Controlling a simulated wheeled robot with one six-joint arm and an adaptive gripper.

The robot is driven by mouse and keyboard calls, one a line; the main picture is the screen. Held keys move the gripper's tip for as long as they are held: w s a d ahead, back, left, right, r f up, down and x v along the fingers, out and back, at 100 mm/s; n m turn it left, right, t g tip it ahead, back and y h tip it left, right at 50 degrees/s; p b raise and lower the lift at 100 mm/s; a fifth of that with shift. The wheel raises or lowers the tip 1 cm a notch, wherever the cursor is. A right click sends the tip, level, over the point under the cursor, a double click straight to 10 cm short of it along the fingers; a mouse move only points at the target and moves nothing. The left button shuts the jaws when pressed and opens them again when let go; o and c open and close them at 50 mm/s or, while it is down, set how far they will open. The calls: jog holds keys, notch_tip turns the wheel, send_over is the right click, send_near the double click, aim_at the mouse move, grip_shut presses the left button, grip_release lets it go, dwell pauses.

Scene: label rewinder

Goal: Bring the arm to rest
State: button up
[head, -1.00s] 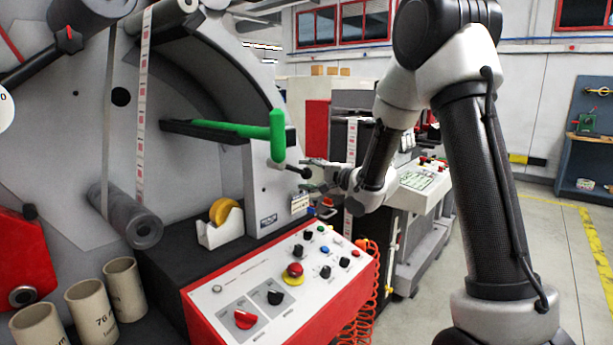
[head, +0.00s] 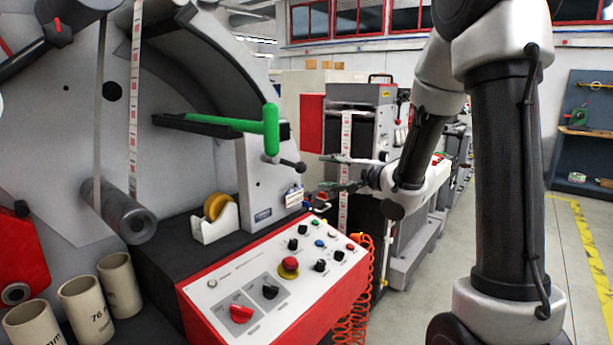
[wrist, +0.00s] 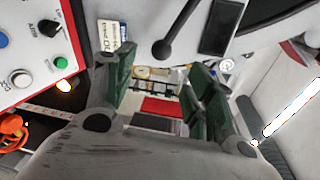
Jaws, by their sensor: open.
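My gripper (head: 328,174) is at the end of my arm, in the middle of the head view. It is open and empty, its fingers pointing left toward the rewinder's side, just right of the black ball-ended lever (head: 293,164). In the wrist view the two dark green finger pads (wrist: 158,85) stand apart with nothing between them. The lever also shows in the wrist view (wrist: 170,40), beyond the fingers. I cannot tell the exact gap between the fingers and the machine.
The control panel (head: 270,280) with knobs and a red stop button stands below and left of my gripper. A green T-shaped handle (head: 270,130) juts from the rewinder. A tape dispenser (head: 215,222) and cardboard cores (head: 85,298) sit left. Floor at right is clear.

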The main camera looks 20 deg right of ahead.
jog(key=s+d+f+n+g+h, duration=0.35)
jog(key=d+f+n+h, duration=0.2)
jog(key=d+f, duration=0.4)
jog(key=s+d+f+n+g+h, duration=0.3)
jog(key=s+d+g+h, duration=0.1)
jog(key=s, duration=0.4)
jog(key=s+r+n+g, duration=0.2)
jog(key=s+r, duration=0.1)
jog(key=s, duration=0.5)
jog(key=s+r+n+g, duration=0.2)
jog(key=s+r+g, duration=0.1)
jog(key=s, duration=0.5)
jog(key=s+a+r+n+t, duration=0.1)
jog(key=s+a+r+t, duration=0.1)
jog(key=s+a+r, duration=0.3)
jog(key=shift+s+r+t+y, duration=0.4)
jog(key=shift+s+r, duration=0.4)
jog(key=shift+r, duration=0.25)
